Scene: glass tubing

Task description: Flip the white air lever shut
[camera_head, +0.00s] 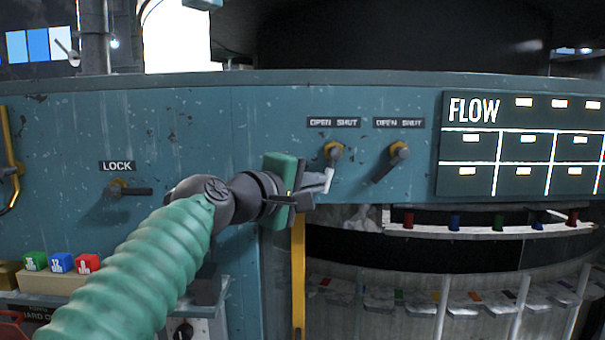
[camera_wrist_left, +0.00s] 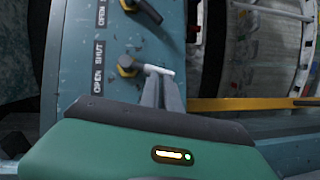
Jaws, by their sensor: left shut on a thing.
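The white air lever (camera_head: 329,178) hangs from a brass-coloured pivot (camera_head: 335,152) on the teal panel, under a label reading OPEN SHUT (camera_head: 333,122). It points down and slightly left. In the left wrist view the white lever (camera_wrist_left: 158,70) sticks out from its pivot at the fingertips. My left gripper (camera_head: 325,180) reaches in from the left and is shut on the white lever near its lower part. In the left wrist view its grey fingers (camera_wrist_left: 162,88) meet the lever, and they partly hide it. My right gripper is not in view.
A dark lever (camera_head: 386,169) sits close to the right under its own OPEN SHUT label. A LOCK handle (camera_head: 130,191) is at the left, and a FLOW board (camera_head: 520,145) at the right. Coloured blocks (camera_head: 61,263) stand lower left. A yellow bar (camera_head: 298,275) runs down below my gripper.

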